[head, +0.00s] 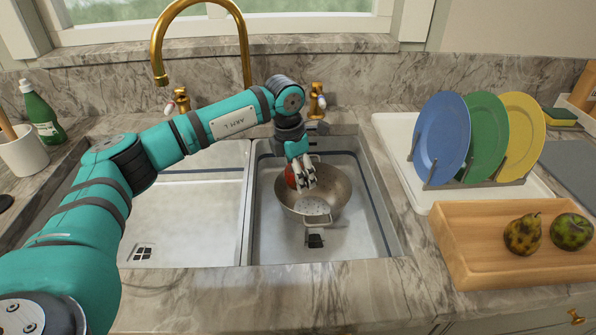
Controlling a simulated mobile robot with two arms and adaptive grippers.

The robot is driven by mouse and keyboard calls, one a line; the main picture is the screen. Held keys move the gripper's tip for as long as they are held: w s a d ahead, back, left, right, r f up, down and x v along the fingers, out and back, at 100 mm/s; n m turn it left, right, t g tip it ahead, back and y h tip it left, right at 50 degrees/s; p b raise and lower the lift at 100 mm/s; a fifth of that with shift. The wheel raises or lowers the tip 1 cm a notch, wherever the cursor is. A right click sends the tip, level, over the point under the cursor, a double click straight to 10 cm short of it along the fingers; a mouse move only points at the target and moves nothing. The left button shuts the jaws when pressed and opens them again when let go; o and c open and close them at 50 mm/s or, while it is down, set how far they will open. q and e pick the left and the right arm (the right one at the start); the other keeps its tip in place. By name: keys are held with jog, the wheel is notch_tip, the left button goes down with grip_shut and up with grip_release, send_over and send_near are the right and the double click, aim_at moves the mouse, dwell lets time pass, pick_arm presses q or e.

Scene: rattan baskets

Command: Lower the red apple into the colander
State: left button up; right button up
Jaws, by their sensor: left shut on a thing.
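A metal colander (335,187) stands in the right basin of the sink, with a handle toward me. My left gripper (300,180) points down at the upper left part of the colander's opening. It is shut on the red apple (290,177), which is partly hidden by the fingers. The apple overlaps the colander's inside in the picture; I cannot tell whether it touches the colander. My right gripper is not in view.
A gold faucet (245,60) rises behind the sink. The left basin (190,215) is empty. On the right are a rack of blue (441,135), green and yellow plates and a wooden tray (480,235) with two mottled fruits. A green bottle (40,112) stands far left.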

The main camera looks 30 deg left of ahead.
pick_arm(q)
jog(key=shift+f+b, duration=0.75)
jog(key=shift+f, duration=0.65)
jog(key=shift+f+b, duration=0.55)
jog(key=shift+f, duration=0.3)
jog(key=shift+f+b, duration=0.95)
jog(key=shift+f, duration=0.65)
jog(key=o, duration=1.3)
jog(key=shift+a, duration=0.1)
jog(key=shift+r, duration=0.25)
jog(key=r, duration=0.5)
jog(key=s+r, duration=0.1)
jog(key=r, duration=0.1)
jog(key=shift+a+r, duration=0.2)
jog(key=shift+a, duration=0.15)
